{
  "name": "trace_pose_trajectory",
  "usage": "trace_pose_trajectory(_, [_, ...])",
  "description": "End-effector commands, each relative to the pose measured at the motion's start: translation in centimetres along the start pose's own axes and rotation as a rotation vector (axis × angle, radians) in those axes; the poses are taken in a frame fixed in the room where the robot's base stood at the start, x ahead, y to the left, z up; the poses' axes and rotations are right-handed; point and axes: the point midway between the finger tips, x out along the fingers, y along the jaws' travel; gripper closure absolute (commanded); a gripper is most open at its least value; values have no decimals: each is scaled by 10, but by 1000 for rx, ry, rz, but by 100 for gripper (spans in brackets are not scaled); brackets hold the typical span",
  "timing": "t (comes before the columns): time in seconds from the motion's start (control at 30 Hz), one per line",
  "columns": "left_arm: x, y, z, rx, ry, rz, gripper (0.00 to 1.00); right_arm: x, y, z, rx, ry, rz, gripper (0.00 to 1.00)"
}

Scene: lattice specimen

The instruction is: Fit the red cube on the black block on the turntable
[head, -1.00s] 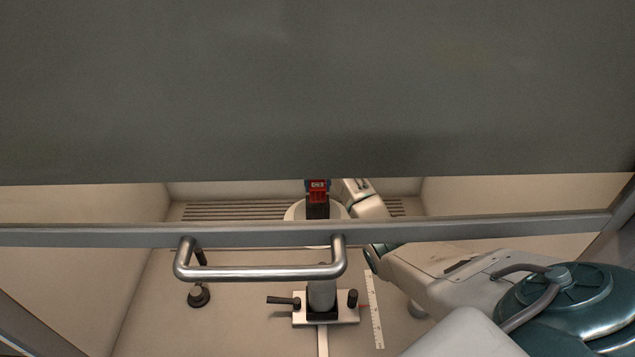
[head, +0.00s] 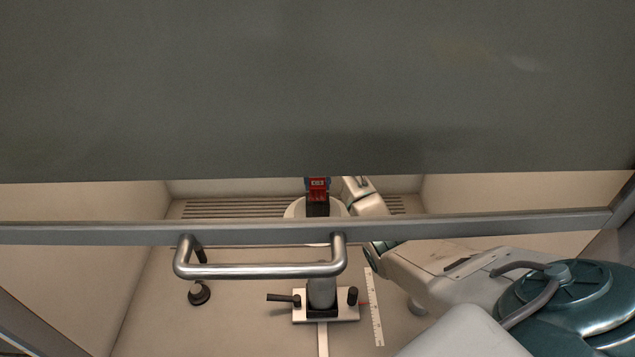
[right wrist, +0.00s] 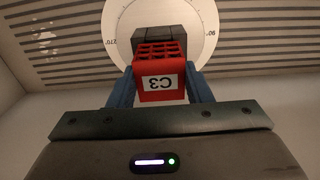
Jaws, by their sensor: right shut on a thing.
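The red cube (right wrist: 160,82) is a lattice with a white label reading C3. In the right wrist view it sits between the two blue fingers of my right gripper (right wrist: 161,88), which is shut on it. The cube also shows in the head view (head: 317,189). The black block (right wrist: 160,39) stands on the round white turntable (right wrist: 203,22) just beyond the cube. In the head view the black block (head: 317,209) appears directly below the cube. I cannot tell whether cube and block touch. My left gripper is not in view.
A large grey panel (head: 317,90) covers the upper head view. A metal frame bar (head: 480,231) with a handle (head: 260,271) crosses in front. A small stand with knobs (head: 323,308), a ruler (head: 374,310) and a dark knob (head: 199,293) are on the floor. Slotted vents (head: 235,210) lie behind.

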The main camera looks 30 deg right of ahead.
Motion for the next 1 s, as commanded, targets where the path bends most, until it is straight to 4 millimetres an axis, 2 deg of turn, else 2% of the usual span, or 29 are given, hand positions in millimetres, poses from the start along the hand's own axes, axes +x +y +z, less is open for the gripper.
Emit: trace_pose_trajectory(1.0, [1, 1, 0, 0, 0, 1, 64, 12, 0, 0, 0, -1, 0, 75])
